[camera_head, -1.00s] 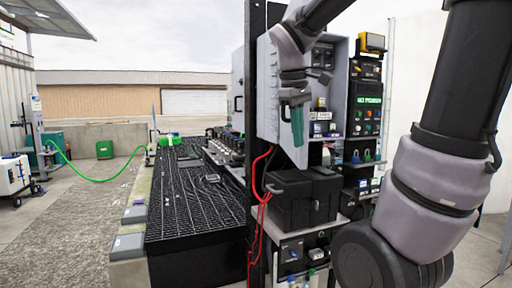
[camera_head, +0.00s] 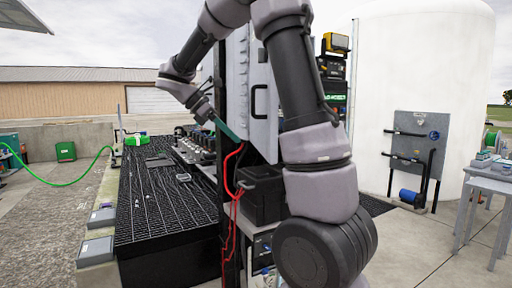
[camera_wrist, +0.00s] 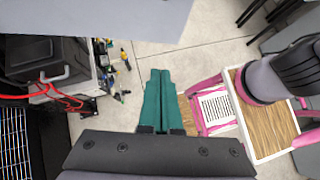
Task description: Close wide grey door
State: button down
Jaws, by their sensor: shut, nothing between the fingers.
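The wide grey door (camera_head: 262,122), with a black handle, is on the upright grey cabinet beside the black post in the head view. It now faces me, and no cabinet interior shows. My arm hides its right side, so I cannot tell whether it is fully flush. My gripper (camera_head: 229,130) has teal fingers and is at the lower left of the door, close to it; I cannot tell if they touch. In the wrist view the fingers (camera_wrist: 160,101) are together and empty. A grey panel (camera_wrist: 95,15) crosses the top of that view.
A black case (camera_head: 263,197) stands below the cabinet, with red cables (camera_head: 232,185) hanging beside it. A pink-edged crate (camera_wrist: 264,153) is at right in the wrist view.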

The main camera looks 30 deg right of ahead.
aim_at(267, 154)
jog(key=d+f, duration=0.1)
jog(key=d, duration=0.1)
jog(key=s+d+f, duration=0.1)
jog(key=d, duration=0.1)
jog(key=s+d+f, duration=0.1)
jog(key=d, duration=0.1)
jog(key=shift+d+f, duration=0.15)
jog(key=shift+f, duration=0.05)
jog(key=shift+s+d, duration=0.15)
jog(key=shift+d, duration=0.35)
jog(key=shift+d, duration=0.1)
